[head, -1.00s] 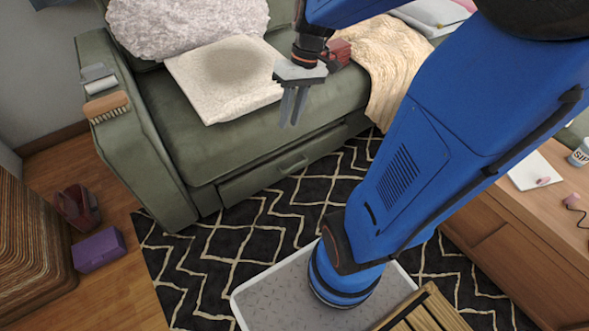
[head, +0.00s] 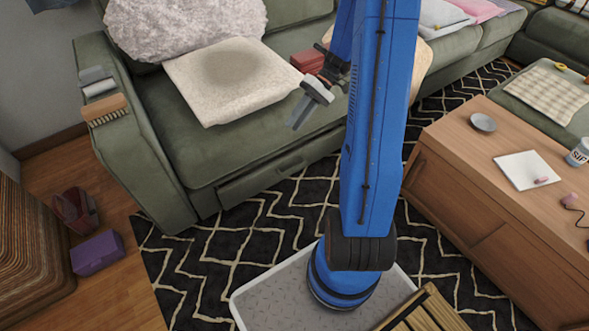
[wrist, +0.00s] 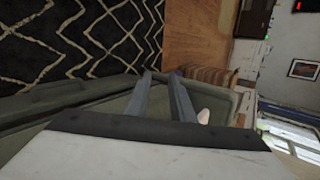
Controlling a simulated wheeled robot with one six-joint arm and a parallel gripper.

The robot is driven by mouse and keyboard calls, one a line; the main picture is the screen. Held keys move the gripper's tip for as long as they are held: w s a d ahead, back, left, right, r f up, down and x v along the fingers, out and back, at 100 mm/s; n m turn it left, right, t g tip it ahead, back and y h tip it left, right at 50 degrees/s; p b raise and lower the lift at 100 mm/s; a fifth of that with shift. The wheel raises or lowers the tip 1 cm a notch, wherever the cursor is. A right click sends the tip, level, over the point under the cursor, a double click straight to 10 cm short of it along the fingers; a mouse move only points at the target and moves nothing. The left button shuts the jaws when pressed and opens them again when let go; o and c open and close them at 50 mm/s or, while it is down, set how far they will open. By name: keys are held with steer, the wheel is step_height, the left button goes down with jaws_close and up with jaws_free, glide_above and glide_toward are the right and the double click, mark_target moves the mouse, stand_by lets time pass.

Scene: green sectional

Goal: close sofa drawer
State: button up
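The green sofa (head: 185,125) stands across the upper left of the head view. Its drawer (head: 245,187) is low in the sofa's base, under the seat, with a handle (head: 290,165) on its front. The drawer front seems to stand out slightly from the base, but how far is hard to tell. My gripper (head: 298,117) is above the front edge of the seat, higher than the drawer and apart from it, tilted down to the left. In the wrist view, the two fingers (wrist: 160,75) are apart with nothing between them. The drawer is not clearly seen there.
A cream blanket (head: 225,80) and a fluffy pillow (head: 185,22) lie on the sofa. A wooden table (head: 490,190) stands at the right. A purple box (head: 97,252) is on the floor at the left. The patterned rug (head: 235,240) before the drawer has free room.

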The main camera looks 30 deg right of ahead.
steer(key=w+d+f+m+t+y, duration=0.1)
steer(key=d+f+y, duration=0.15)
steer(key=f, duration=0.35)
steer(key=w+d+f+t+y, duration=0.1)
steer(key=w+d+f+t, duration=0.1)
steer(key=d+f, duration=0.25)
steer(key=s+d+f+m+t+y, duration=0.15)
steer(key=d+f+t, duration=0.25)
steer(key=f, duration=0.6)
steer(key=s+d+f+m+t+y, duration=0.1)
steer(key=d+f+m+t, duration=0.2)
steer(key=f, duration=0.6)
steer(key=m+t+h, duration=0.2)
steer(key=t, duration=0.3)
glide_toward(294, 168)
steer(key=shift+n, duration=0.25)
steer(key=x, duration=0.9)
steer(key=shift+w+a+f, duration=0.15)
steer(key=shift+w+f, duration=0.2)
steer(key=shift+w, duration=0.15)
jaws_close()
